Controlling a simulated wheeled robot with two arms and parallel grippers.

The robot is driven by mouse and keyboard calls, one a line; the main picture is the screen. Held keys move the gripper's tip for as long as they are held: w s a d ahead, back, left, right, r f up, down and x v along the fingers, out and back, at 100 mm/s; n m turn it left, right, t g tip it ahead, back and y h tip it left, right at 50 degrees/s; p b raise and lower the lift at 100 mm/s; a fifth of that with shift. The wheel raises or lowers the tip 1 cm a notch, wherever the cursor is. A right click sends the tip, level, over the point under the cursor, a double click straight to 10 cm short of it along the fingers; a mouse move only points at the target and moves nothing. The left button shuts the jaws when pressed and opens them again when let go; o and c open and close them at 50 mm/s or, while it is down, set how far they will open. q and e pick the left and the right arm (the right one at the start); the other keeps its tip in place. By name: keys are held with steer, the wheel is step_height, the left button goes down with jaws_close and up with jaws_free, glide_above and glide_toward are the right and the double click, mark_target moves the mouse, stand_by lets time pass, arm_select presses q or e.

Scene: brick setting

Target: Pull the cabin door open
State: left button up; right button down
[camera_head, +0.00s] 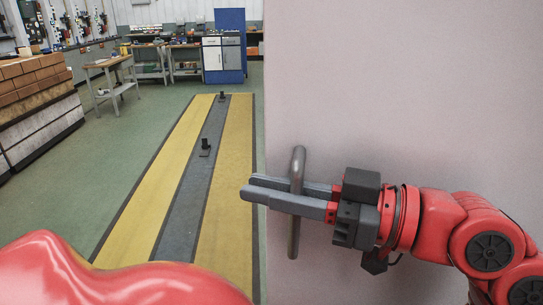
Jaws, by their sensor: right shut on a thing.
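The cabin door (400,90) is a large plain pinkish-grey panel filling the right half of the head view. Its upright grey bar handle (297,165) stands near the door's left edge. My right gripper (265,190), on a red arm from the right, reaches leftward across the handle. Its two grey fingers lie on either side of the bar and are shut on it; the fingertips extend past it to the left. My left gripper is not in view.
Left of the door edge is a green floor with a yellow and grey striped lane (190,200) bearing small black posts. Brick stacks (35,105) stand at far left. Workbenches (112,82) and a blue cabinet (230,45) stand at the back. A red part of mine fills the lower left.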

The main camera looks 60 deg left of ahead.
steer(key=shift+s+d, duration=0.1)
steer(key=shift+d, duration=0.05)
steer(key=c, duration=1.1)
jaws_free()
steer(key=p+v, duration=0.1)
steer(key=v, duration=1.6)
steer(key=shift+w+d, duration=0.2)
